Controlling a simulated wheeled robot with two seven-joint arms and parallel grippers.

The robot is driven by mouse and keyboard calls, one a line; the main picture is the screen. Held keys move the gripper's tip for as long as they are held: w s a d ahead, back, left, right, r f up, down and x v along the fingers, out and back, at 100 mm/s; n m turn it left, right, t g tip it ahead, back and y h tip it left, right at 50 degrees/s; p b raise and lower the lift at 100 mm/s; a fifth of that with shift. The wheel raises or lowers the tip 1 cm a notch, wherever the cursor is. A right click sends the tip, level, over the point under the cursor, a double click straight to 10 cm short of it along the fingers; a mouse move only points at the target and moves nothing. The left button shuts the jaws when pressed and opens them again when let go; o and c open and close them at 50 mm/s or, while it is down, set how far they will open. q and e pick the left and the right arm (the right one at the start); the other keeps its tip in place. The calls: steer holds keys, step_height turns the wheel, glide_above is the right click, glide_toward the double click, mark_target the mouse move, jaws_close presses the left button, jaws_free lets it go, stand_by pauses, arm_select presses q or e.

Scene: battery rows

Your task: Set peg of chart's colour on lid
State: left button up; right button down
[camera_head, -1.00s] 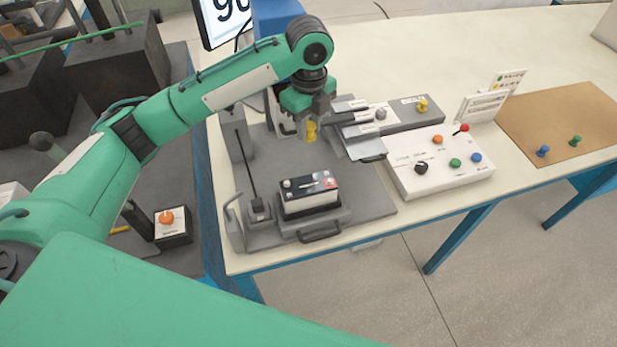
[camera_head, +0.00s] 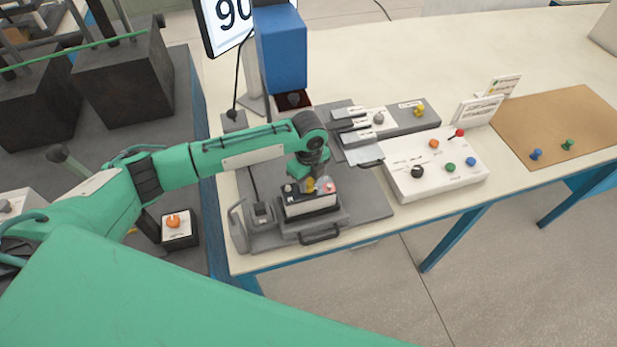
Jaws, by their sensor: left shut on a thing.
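My left gripper (camera_head: 314,183) is shut on a yellow peg (camera_head: 310,186). It holds the peg right at the top of the battery. I cannot tell whether the peg touches the lid. The battery (camera_head: 308,208) has a dark lid, a white front and a red terminal cap (camera_head: 328,188); it sits in a grey fixture near the table's front edge. The gripper hides part of the lid. A small chart card (camera_head: 503,87) with coloured marks stands at the back right. My right gripper is not in view.
A white control box (camera_head: 430,179) with coloured knobs stands right of the fixture. A brown board (camera_head: 580,120) holds a blue peg (camera_head: 536,155) and a green peg (camera_head: 568,145). A screen (camera_head: 233,15) and a blue column (camera_head: 281,50) stand behind.

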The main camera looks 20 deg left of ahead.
mark_target(309, 181)
arm_select(q)
steer(key=shift+f, duration=0.15)
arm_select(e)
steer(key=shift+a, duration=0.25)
arm_select(q)
steer(key=o, duration=0.9)
steer(key=shift+o, duration=0.2)
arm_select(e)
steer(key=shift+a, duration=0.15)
arm_select(q)
steer(key=shift+r+b, duration=0.35)
steer(key=shift+r, duration=0.3)
step_height(309, 181, up, 11)
steer(key=b, duration=0.3)
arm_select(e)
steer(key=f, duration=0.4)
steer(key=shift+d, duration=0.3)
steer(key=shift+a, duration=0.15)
